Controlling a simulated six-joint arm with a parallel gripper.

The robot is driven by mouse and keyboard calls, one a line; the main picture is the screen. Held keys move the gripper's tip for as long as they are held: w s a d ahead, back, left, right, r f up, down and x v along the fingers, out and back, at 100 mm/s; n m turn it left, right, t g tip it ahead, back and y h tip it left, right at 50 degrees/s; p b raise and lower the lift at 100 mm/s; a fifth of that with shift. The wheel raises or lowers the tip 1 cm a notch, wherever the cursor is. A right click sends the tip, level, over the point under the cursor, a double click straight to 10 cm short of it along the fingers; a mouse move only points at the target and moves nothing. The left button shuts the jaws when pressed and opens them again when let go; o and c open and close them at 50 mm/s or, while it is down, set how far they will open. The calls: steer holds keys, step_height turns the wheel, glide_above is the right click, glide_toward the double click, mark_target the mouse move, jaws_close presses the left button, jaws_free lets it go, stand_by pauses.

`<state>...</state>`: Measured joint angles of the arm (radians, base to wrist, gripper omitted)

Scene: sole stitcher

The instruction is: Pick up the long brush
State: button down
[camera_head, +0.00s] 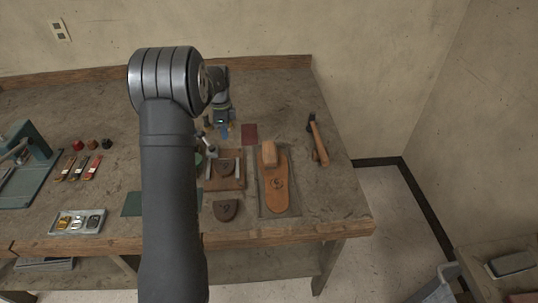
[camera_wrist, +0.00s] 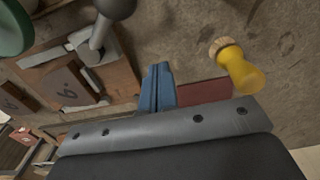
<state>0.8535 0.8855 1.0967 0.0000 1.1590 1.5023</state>
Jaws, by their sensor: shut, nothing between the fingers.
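I cannot pick out the long brush for sure. Several slim items with coloured and brown parts (camera_head: 78,168) lie side by side on the left of the bench, too small to tell whether they are brushes. A wooden block (camera_head: 268,153), possibly a brush, rests at the top of the tray with the tan sole. My gripper (camera_head: 224,132) is over the middle back of the bench, far right of the slim items. In the wrist view its blue fingers (camera_wrist: 157,88) are together and empty. A yellow object with a tan end (camera_wrist: 237,67) is right of them, apart.
A wooden board with metal clamps (camera_head: 224,184) is just in front of my gripper, and a dark red patch (camera_head: 249,133) is beside it. A hammer (camera_head: 318,143) lies at the right. A metal tray (camera_head: 77,221) sits front left. My arm hides part of the bench.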

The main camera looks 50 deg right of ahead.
steer(key=c, duration=0.8)
jaws_free()
steer(key=s+d+r+n+t+h, duration=0.1)
steer(key=s+r+n+t, duration=0.1)
steer(key=s+r+n, duration=0.8)
steer(key=n+t+h, duration=0.1)
steer(key=n+h, duration=0.1)
steer(key=n, duration=0.6)
glide_toward(270, 152)
steer(key=x, duration=0.5)
steer(key=shift+w+d+r, duration=0.1)
steer(key=shift+w+d, duration=0.1)
steer(key=shift+w, duration=0.05)
steer(key=shift+x, duration=2.65)
steer(key=shift+s+a+f, duration=0.1)
steer(key=shift+f, duration=0.1)
steer(key=c, duration=1.1)
